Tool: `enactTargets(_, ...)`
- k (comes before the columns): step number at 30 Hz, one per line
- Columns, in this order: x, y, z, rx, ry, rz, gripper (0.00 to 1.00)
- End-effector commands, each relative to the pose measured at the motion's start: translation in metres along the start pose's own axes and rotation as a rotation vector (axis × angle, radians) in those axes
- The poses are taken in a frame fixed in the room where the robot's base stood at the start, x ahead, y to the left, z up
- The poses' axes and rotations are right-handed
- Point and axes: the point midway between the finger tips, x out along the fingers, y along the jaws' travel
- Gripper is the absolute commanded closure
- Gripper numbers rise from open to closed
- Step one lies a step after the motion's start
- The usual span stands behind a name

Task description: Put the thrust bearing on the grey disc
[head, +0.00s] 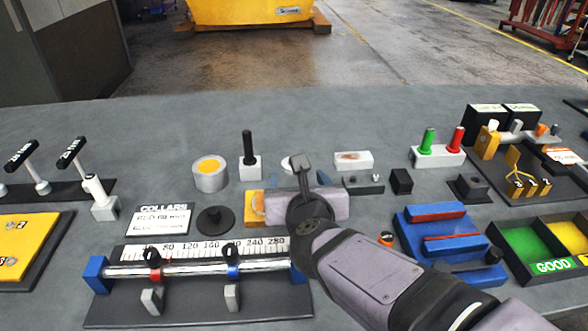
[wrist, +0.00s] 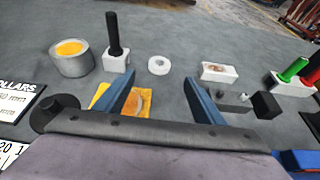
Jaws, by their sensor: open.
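A pale ring with a small hole, which looks like the thrust bearing (wrist: 159,66), lies flat on the bench. In the head view it is partly hidden behind my wrist. A dark grey disc with a short central post (wrist: 55,114) lies at the left in the wrist view; in the head view the grey disc (head: 215,221) sits left of my gripper. My gripper (wrist: 160,84) is open, its two blue fingers apart and nothing held between them. It is above the bench, on the near side of the ring. An orange-yellow block (wrist: 138,103) with a pale round patch shows between the fingers.
A metal can with an orange top (head: 210,174) and a black-handled tool in a white block (head: 249,160) stand behind the disc. A scale fixture with rods (head: 190,270) lies in front. A white block (head: 353,160) and small dark blocks (head: 401,181) are at the right.

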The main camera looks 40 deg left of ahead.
Motion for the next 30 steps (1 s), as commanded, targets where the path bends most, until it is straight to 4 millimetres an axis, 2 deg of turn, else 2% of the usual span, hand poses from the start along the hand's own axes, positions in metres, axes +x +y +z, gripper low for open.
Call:
enactTargets(5, 0.008, -0.002, -0.003, -0.005, 0.002, 0.015, 0.37)
enactTargets(13, 0.042, -0.014, -0.006, -0.052, 0.004, 0.134, 0.37)
enactTargets(22, 0.049, -0.016, 0.000, -0.076, 0.000, 0.181, 0.37)
enactTargets(30, 0.067, -0.012, 0.000, -0.075, 0.000, 0.180, 0.37)
